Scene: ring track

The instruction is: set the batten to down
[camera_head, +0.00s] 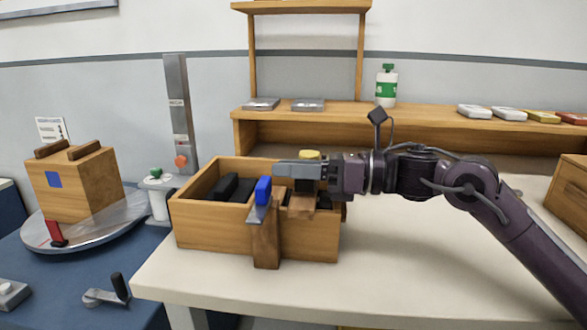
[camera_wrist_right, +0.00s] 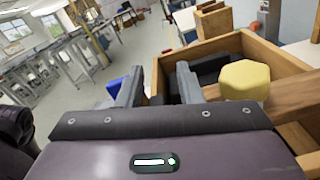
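A wooden box (camera_head: 205,238) stands on the pale table, with an upright wooden strip (camera_head: 266,245) on its front. A blue block (camera_head: 263,188) is at the strip's top, by a grey metal piece (camera_head: 258,213). I cannot tell for certain which part is the batten; this strip may be it. My right gripper (camera_head: 278,170) reaches over the box from the right, its tips close to the blue block. In the wrist view its fingers (camera_wrist_right: 158,86) are apart with nothing seen held between them. The blue block (camera_wrist_right: 116,85) shows beyond one finger. My left gripper is out of view.
Dark blocks (camera_head: 230,187) lie in the box. A yellow knob (camera_wrist_right: 244,80) is close beside the fingers. A grey wall strip (camera_head: 177,110) with an orange knob stands behind. A shelf (camera_head: 420,116) holds a bottle (camera_head: 386,86).

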